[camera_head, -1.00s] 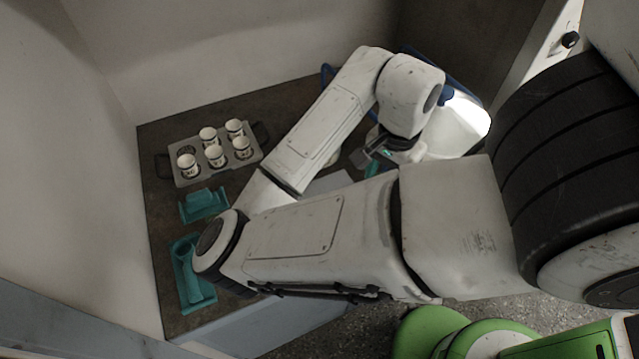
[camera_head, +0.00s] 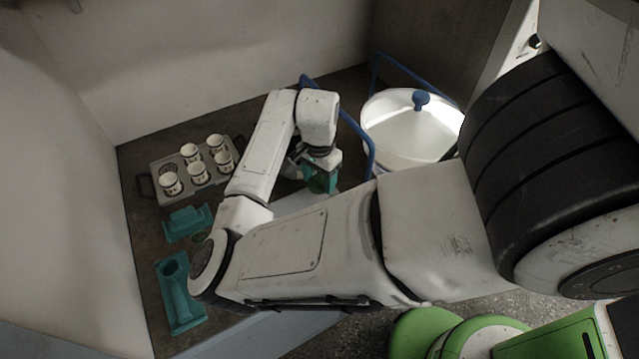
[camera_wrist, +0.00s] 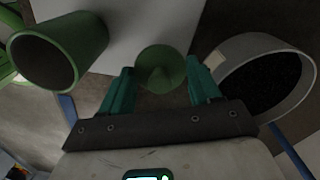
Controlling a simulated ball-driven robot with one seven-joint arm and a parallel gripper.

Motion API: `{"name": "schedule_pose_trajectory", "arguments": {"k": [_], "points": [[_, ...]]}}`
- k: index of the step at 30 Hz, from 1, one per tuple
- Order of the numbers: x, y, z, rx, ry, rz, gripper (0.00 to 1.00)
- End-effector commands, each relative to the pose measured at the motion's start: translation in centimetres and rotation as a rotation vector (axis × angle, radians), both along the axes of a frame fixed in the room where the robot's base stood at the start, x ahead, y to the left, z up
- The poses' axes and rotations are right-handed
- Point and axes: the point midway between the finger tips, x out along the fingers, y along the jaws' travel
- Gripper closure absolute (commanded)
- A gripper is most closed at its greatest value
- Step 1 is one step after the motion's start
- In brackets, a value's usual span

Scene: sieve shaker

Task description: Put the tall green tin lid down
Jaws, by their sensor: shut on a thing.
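My gripper (camera_head: 320,178) points down over the pale board in the head view, with its teal fingers shut on a green lid (camera_head: 318,185). In the wrist view the round green lid (camera_wrist: 161,68) shows between the two fingertips of my gripper (camera_wrist: 160,88), with a raised cone-like middle. An open green tin (camera_wrist: 60,50) stands to the left of the lid in the wrist view, apart from it, and looks empty. I cannot tell whether the lid touches the surface below.
A grey tray (camera_head: 188,195) with several white cups is at the left. Two teal holders (camera_head: 187,222) (camera_head: 181,297) lie before it. A round pan (camera_wrist: 226,60) with dark contents is at right in the wrist view. The pale board (camera_head: 290,205) is partly hidden.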

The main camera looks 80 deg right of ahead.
Motion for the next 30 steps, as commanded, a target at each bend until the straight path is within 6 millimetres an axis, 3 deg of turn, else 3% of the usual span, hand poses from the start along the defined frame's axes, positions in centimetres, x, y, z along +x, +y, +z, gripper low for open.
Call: {"name": "schedule_pose_trajectory", "arguments": {"k": [6,18,19,26,30], "points": [[-0.1,0.1,-2.5,0.002,0.002,0.001,0.67],[-0.2,0.1,-3.1,0.001,0.002,0.0,0.67],[-0.2,0.1,-3.0,0.001,0.002,0.0,0.36],[-0.1,0.1,-3.0,0.001,0.002,0.0,0.14],[-0.1,0.1,-3.0,0.001,0.002,0.0,0.12]]}}
